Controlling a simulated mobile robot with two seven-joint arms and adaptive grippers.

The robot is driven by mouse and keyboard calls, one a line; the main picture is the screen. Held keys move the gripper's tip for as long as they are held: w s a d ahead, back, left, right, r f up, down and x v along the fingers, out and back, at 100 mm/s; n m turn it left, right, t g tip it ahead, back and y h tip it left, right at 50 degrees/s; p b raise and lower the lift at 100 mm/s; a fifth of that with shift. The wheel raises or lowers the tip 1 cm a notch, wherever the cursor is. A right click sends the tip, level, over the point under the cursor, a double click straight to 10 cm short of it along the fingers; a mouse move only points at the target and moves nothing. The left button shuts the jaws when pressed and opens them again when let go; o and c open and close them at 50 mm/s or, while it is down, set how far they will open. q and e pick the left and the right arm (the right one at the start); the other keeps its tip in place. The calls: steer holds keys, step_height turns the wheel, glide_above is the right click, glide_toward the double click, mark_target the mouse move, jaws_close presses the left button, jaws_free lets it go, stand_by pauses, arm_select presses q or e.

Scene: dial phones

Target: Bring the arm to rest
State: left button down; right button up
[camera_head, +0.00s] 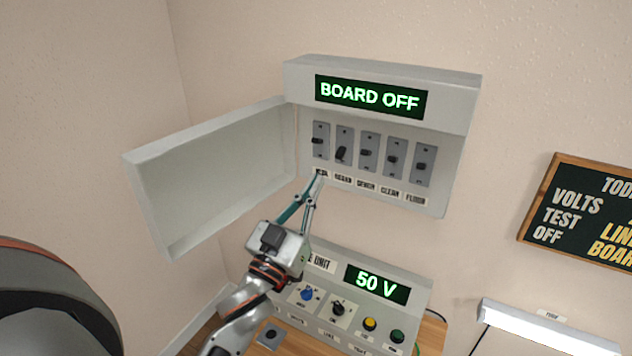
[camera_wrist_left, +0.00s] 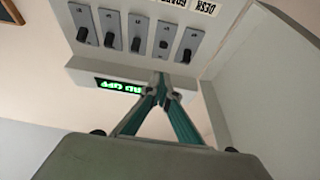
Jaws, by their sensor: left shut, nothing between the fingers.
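My left gripper (camera_head: 314,178) is shut and empty, with its fingertips in front of the lower left of the open switch box (camera_head: 455,110). In the head view the fingertips overlap the leftmost label below the switches; I cannot tell whether they touch it. The left wrist view also shows the closed fingers (camera_wrist_left: 161,82), pointing towards the box. The box's display (camera_head: 370,96) reads "BOARD OFF". Below it is a row of several switches; the second from the left (camera_head: 341,154) sits tilted, unlike its neighbours. My right gripper is not in view.
The box's door (camera_head: 215,175) stands open to the left, close beside my left arm. Below is a test unit (camera_head: 415,285) with knobs, buttons and a "50 V" display. A chalkboard (camera_head: 585,210) hangs at right, above a white lamp bar (camera_head: 545,330).

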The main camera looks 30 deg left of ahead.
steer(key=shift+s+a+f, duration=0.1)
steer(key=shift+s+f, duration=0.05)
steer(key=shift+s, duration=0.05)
arm_select(q)
steer(key=s+d+f+m+g+h+p, duration=0.1)
steer(key=s+d+f+g, duration=0.25)
steer(key=f, duration=0.65)
steer(key=s+d+f+m+g+h+p, duration=0.1)
steer(key=s+d+f+g+p, duration=0.2)
steer(key=f, duration=0.6)
steer(key=s+d+f+m+g+h, duration=0.1)
steer(key=s+f+m+g, duration=0.3)
steer(key=f, duration=0.6)
steer(key=s+d+f+n+g+p, duration=0.1)
steer(key=s+d+f+g, duration=0.1)
steer(key=s+f, duration=0.6)
steer(key=s+d, duration=0.1)
steer(key=s, duration=0.2)
steer(key=shift+d+f+h, duration=0.25)
steer(key=shift+f+h, duration=0.15)
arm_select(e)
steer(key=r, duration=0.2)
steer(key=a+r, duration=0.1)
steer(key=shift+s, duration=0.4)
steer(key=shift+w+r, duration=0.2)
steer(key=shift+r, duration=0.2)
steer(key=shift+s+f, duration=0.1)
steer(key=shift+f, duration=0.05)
